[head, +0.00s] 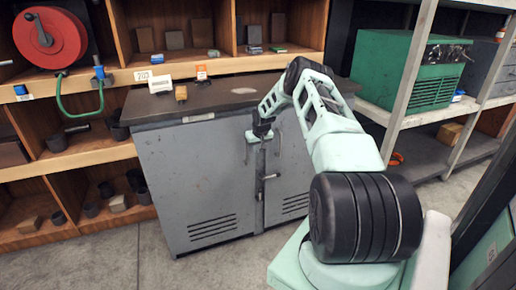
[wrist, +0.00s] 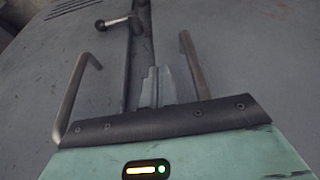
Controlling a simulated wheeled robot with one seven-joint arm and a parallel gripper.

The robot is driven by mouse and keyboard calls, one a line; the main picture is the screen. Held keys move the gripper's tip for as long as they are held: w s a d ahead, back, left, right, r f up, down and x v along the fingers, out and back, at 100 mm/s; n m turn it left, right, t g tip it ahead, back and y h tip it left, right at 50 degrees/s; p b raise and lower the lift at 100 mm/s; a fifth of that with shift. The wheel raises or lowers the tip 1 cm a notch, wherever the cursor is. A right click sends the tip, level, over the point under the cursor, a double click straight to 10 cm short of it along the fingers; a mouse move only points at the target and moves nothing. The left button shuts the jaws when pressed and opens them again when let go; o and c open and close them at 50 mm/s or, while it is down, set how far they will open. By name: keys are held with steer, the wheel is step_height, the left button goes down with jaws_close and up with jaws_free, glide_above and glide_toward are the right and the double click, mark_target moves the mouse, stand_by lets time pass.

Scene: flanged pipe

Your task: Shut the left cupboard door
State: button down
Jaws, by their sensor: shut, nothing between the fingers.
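The grey cupboard has a left door (head: 200,185) and a right door (head: 293,165). The left door is at or nearly at the closed position; a dark seam (wrist: 130,65) shows between the doors. My gripper (head: 262,137) is shut and empty in front of the doors near the seam. In the wrist view, which looks turned over, its fingertips (wrist: 157,85) are beside the left door's bar handle (wrist: 190,60), between it and the seam. The right door's handle (wrist: 75,95) is on the other side. Whether the fingertips touch the door is unclear.
A lever latch (head: 269,177) is at the seam below my gripper. Small items, including a yellow block (head: 181,93), lie on the cupboard's dark top (head: 215,95). Wooden shelving (head: 80,160) stands behind; a metal rack (head: 405,80) with a green case is right. Floor at front left is clear.

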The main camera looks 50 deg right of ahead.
steer(key=s+v, duration=0.1)
steer(key=v, duration=0.9)
steer(key=shift+s+a+b, duration=0.15)
steer(key=shift+a+b, duration=0.15)
steer(key=shift+f, duration=0.15)
